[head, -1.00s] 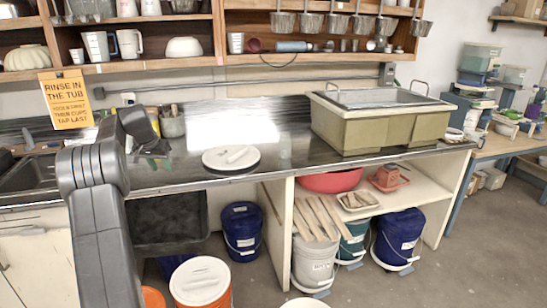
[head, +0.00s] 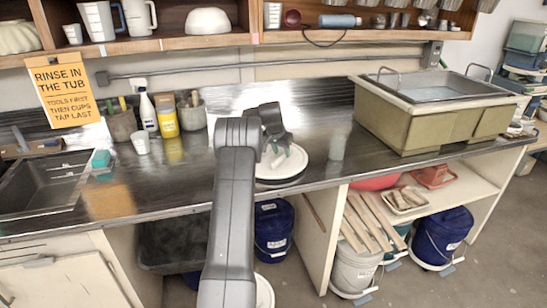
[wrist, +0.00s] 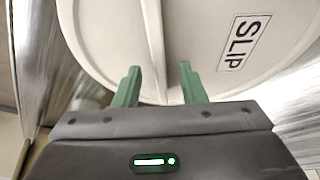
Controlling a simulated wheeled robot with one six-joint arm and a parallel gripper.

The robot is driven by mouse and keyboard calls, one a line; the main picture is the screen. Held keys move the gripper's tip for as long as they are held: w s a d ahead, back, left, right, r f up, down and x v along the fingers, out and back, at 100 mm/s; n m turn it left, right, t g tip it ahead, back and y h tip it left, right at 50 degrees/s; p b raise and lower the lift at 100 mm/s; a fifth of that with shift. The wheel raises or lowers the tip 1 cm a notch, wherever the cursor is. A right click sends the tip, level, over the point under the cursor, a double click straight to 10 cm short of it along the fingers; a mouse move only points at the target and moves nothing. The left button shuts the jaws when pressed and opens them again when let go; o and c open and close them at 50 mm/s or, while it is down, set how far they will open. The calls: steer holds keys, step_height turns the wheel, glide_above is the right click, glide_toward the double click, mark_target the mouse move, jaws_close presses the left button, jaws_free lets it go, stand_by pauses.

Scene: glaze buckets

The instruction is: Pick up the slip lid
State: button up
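The slip lid (head: 292,167) is a white round disc lying flat on the dark metal counter (head: 330,180). In the wrist view the lid (wrist: 110,40) fills the upper part, with a "SLIP" label (wrist: 243,43) right of a raised white bar. My gripper (head: 279,156) is over the lid in the head view, and my arm hides the lid's left part. In the wrist view the green fingers of my gripper (wrist: 159,70) are apart, one on each side of the bar's line. I cannot tell whether they touch the lid.
A clear cup (head: 337,147) stands close right of the lid. A large beige tub (head: 430,120) is farther right. A spray bottle (head: 147,110), a yellow bottle (head: 167,116) and a tool pot (head: 191,114) stand back left. The sink (head: 45,185) is at far left. A shelf (head: 210,40) overhangs the counter.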

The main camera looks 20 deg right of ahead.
steer(key=shift+w+d+f, duration=0.1)
steer(key=shift+d+f, duration=0.05)
steer(key=shift+f, duration=0.5)
steer(key=shift+f, duration=0.1)
steer(key=shift+c, duration=0.3)
jaws_close()
